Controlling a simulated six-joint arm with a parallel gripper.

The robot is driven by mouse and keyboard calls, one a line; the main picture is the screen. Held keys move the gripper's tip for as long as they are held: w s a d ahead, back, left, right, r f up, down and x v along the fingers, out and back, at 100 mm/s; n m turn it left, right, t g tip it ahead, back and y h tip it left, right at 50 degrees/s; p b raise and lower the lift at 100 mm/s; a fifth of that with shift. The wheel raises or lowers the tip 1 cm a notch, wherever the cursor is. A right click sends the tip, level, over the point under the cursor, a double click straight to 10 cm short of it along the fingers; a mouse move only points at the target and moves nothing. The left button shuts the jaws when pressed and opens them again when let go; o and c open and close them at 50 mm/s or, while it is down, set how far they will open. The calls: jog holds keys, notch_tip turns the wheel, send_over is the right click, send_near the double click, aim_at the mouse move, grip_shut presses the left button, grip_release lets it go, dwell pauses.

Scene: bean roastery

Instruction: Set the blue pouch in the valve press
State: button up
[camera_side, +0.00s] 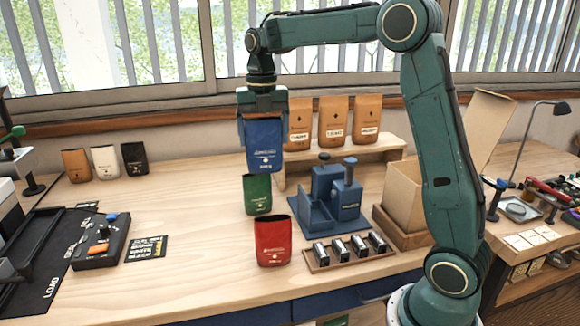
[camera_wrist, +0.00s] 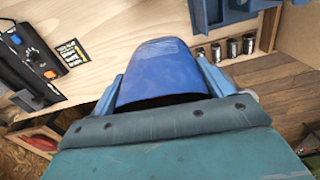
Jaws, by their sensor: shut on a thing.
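The blue pouch (camera_side: 264,146) hangs upright in my gripper (camera_side: 262,118), well above the table, in the side view. My gripper is shut on its upper part. In the wrist view the blue pouch (camera_wrist: 162,72) fills the middle, between the two blue fingers of my gripper (camera_wrist: 165,88). The valve press (camera_side: 334,196) is a blue metal stand with upright posts and knobs on the table, to the right of and lower than the pouch. Part of the blue press (camera_wrist: 215,12) shows at the top of the wrist view. The inside of its seat is partly hidden.
A green pouch (camera_side: 257,194) and a red pouch (camera_side: 274,241) stand left of the press. A rack of small cylinders (camera_side: 347,252) lies in front. Brown pouches (camera_side: 333,119) stand on a shelf behind. An open cardboard box (camera_side: 404,195) is at right.

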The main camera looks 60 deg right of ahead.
notch_tip(320, 180, up, 4)
jog(key=shift+r, duration=0.2)
jog(key=shift+s+d+r, duration=0.1)
jog(key=shift+d+r, duration=0.15)
jog(key=shift+s+d+m, duration=0.35)
jog(key=shift+d+m, duration=0.25)
jog(key=shift+m, duration=0.4)
jog(key=s+d+m, duration=0.8)
jog(key=d+m, duration=0.2)
jog(key=m, duration=0.5)
notch_tip(320, 180, down, 19)
jog(key=shift+r, duration=0.15)
jog(key=shift+w+f, duration=0.1)
jog(key=shift+f, duration=0.15)
jog(key=shift+f, duration=2.3)
